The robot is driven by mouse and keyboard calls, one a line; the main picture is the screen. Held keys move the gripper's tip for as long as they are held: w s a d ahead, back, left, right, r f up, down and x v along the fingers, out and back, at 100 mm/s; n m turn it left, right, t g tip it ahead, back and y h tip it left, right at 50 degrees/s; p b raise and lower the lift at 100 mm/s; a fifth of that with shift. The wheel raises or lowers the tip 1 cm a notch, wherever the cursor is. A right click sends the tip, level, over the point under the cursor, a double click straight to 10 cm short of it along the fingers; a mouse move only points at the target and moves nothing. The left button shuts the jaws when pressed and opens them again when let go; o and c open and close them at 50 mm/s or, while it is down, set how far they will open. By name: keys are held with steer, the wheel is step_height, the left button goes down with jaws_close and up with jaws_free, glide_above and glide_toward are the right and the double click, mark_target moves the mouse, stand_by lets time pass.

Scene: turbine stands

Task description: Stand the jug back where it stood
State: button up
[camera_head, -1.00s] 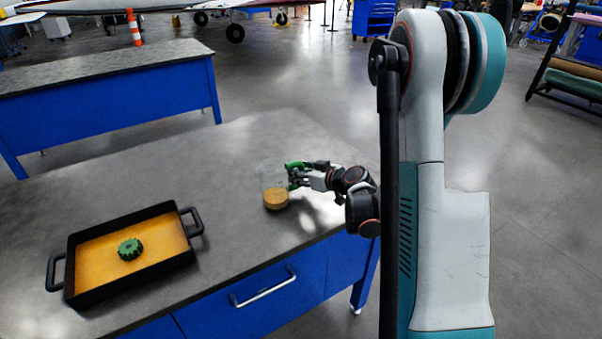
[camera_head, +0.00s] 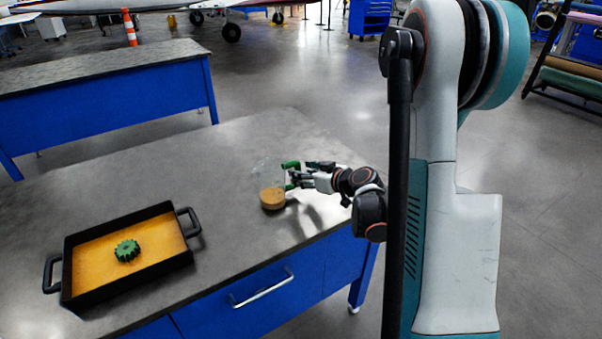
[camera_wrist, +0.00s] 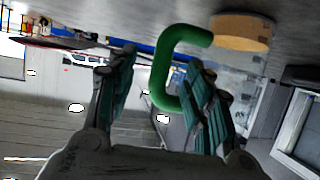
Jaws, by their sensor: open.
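The jug (camera_head: 271,195) is clear, with a green handle and an orange-brown fill at its bottom. It stands upright on the grey workbench, right of the tray. My gripper (camera_head: 299,177) is at the jug's right side, by the handle. In the wrist view the green handle (camera_wrist: 168,75) lies between the two open fingers of my gripper (camera_wrist: 160,95), nearer the right finger. The jug's clear wall is hard to make out there, but its fill (camera_wrist: 243,31) shows at the top right. I cannot tell whether a finger touches the handle.
A black two-handled tray (camera_head: 128,289) with an orange-yellow content stands on the bench (camera_head: 110,185) at the left. A green gear (camera_head: 127,251) lies in it. The bench between tray and jug is clear. Another blue bench (camera_head: 110,105) stands behind.

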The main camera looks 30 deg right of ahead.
steer(key=v, duration=0.3)
steer(key=shift+s+r, duration=0.1)
steer(key=shift+s, duration=0.2)
stand_by(0.4)
